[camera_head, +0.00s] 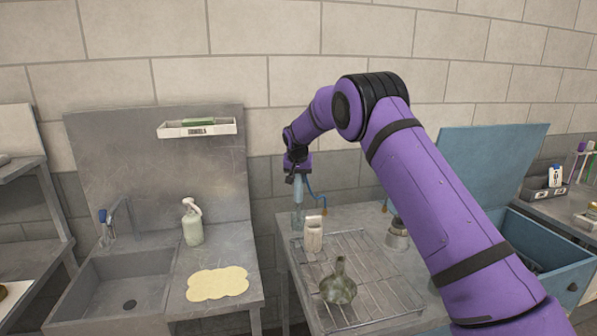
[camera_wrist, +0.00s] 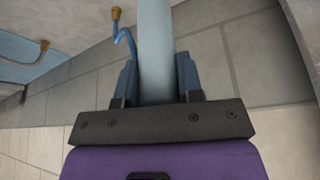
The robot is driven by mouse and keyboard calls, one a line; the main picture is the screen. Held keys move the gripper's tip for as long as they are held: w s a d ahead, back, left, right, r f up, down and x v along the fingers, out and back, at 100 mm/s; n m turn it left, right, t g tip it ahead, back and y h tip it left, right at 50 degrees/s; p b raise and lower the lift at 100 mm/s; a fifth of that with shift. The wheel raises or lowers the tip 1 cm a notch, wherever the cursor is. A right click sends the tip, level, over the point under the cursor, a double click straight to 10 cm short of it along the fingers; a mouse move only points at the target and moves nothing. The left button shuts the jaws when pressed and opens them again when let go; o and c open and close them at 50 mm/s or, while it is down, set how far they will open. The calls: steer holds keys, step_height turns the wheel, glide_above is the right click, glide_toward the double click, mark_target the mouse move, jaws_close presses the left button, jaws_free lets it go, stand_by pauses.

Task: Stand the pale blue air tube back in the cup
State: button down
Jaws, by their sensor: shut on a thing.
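The pale blue air tube (camera_head: 298,196) hangs upright below my gripper (camera_head: 297,175) at the back left of the grey table, near the wall. In the wrist view the tube (camera_wrist: 155,45) runs between the two blue fingers of my gripper (camera_wrist: 158,75), which are shut on it. The tube's lower end reaches down to a small greyish shape at the table's back left edge, which looks like the cup (camera_head: 298,221). It is too small to tell whether the tube's end is inside it or just above it.
A white container (camera_head: 313,236) stands close in front of the tube. A metal pot (camera_head: 397,236) stands behind to the right. A thin blue hose (camera_head: 318,197) hangs just right of the tube.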

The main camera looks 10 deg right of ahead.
steer(key=shift+f, duration=1.4)
steer(key=c, duration=0.7)
jaws_free()
steer(key=v, duration=1)
steer(key=shift+s+r, duration=0.15)
steer(key=shift+r, duration=0.2)
